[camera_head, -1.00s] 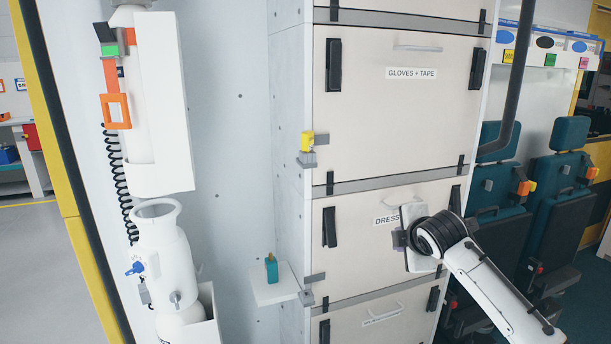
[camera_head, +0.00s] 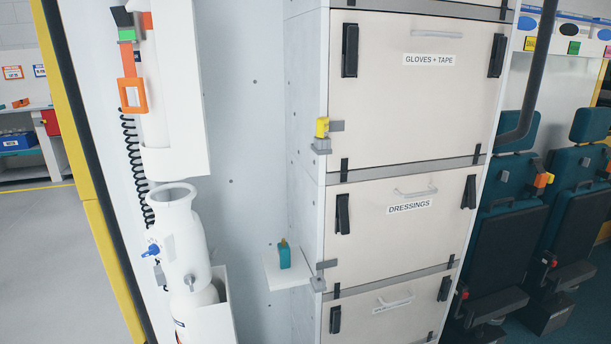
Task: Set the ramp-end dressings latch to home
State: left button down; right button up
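The drawer front labelled DRESSINGS (camera_head: 375,240) is in the middle of the cabinet and looks closed. It has a black latch on its left side (camera_head: 342,213) and another on its right side (camera_head: 468,191). Both stand roughly upright; I cannot tell their exact setting. Which one is at the ramp end is not marked. A pale handle (camera_head: 415,193) sits above the label. Neither of my grippers is in view.
The GLOVES + TAPE drawer (camera_head: 400,110) is above, another drawer below. On the cabinet's left edge are a yellow-topped catch (camera_head: 322,127) and a grey bracket (camera_head: 327,265). A small shelf (camera_head: 285,278) holds a teal bottle (camera_head: 285,255). Teal seats (camera_head: 500,240) stand right.

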aim_at(345, 224)
jog(key=u, duration=0.4)
jog(key=i, duration=0.95)
jog(key=z, duration=0.5)
